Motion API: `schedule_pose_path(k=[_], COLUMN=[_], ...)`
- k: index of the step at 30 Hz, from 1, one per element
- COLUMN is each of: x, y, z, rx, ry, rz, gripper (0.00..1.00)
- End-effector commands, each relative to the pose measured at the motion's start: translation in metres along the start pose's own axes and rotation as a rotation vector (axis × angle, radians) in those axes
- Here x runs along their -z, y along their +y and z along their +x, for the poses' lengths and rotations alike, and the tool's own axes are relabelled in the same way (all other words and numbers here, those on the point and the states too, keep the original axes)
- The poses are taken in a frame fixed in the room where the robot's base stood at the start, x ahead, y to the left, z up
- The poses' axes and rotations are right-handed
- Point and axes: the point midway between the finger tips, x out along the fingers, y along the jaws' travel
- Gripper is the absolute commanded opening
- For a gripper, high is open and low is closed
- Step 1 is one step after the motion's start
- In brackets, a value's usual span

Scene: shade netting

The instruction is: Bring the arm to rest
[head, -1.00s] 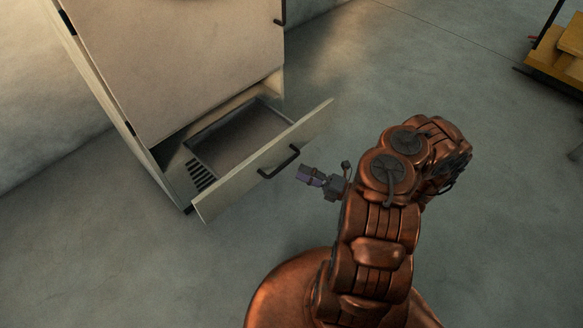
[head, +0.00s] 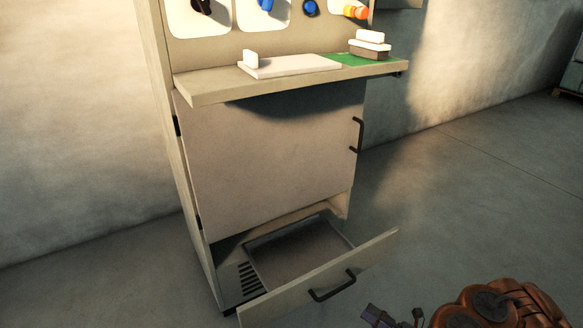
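Part of my arm (head: 500,303) shows at the lower right corner of the head view. My gripper (head: 378,317) is at the bottom edge, partly cut off, in front of the open drawer and to the right of its handle. It looks apart from the handle. Its fingers are too small and dark to tell whether they are open or shut. I see nothing held in it.
The low drawer (head: 325,280) stands pulled out of the cabinet, with a black handle (head: 332,285). The cabinet door (head: 270,160) above is shut. A shelf (head: 215,84) carries a white board, a green mat and stacked blocks.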

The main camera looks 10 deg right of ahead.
Motion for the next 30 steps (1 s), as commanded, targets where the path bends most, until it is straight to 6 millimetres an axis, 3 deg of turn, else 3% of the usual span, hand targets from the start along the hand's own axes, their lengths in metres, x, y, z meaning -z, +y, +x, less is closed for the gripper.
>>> schedule_pose_path(k=[5,13,21,30], x=[0.000,0.016,0.050,0.098], y=[0.025,0.111,0.193,0.275], z=[0.019,0.079,0.126,0.157], rx=[-0.016,-0.080,-0.166,-0.282], ry=[0.060,0.298,0.546,0.819], rz=[-0.056,-0.287,-0.527,-0.787], gripper=[0.39,0.39,0.39,0.39])
